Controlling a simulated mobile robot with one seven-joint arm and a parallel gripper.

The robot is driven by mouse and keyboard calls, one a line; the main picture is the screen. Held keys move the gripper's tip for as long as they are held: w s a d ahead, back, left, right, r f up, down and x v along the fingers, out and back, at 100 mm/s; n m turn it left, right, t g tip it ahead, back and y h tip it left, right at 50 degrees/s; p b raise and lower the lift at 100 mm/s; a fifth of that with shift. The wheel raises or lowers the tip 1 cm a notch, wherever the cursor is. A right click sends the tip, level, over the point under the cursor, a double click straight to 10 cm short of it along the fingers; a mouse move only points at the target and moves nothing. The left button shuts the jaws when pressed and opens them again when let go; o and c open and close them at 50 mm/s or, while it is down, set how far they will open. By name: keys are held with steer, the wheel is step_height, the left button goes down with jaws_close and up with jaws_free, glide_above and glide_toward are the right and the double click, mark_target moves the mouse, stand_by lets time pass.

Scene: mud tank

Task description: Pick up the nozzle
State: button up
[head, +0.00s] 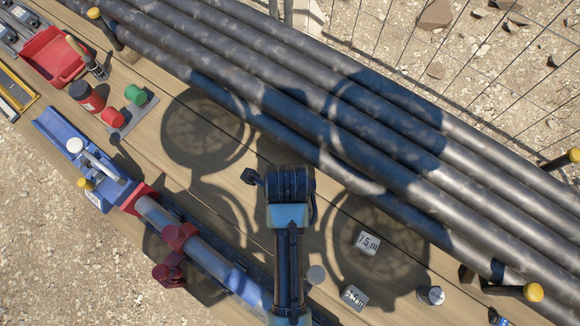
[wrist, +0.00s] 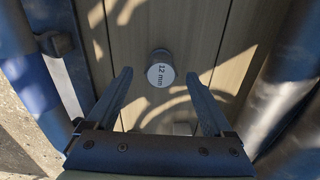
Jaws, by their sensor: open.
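In the wrist view, a short grey cylinder marked "12 mm" (wrist: 160,72), which looks like the nozzle, stands on the wooden planks. My gripper (wrist: 158,74) is open and empty. Its two dark fingers reach to either side of the cylinder in the picture, apart from it; the height between them is hard to tell. In the head view my arm covers the middle and my fingers are not clear. A small grey disc (head: 316,274) shows beside my arm and a silver cylinder (head: 431,295) stands at lower right; I cannot tell which is the marked one.
Long dark pipes (head: 300,110) lie along the right side. A blue vise (head: 85,160) and a clamped pipe with red clamps (head: 180,237) run along the left. Tiles marked "7.5 m" (head: 367,242) and "3.5 m" (head: 354,296) lie on the planks. A red bin (head: 53,58) is at upper left.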

steer(key=shift+d+f, duration=0.15)
steer(key=shift+f, duration=2.9)
jaws_close()
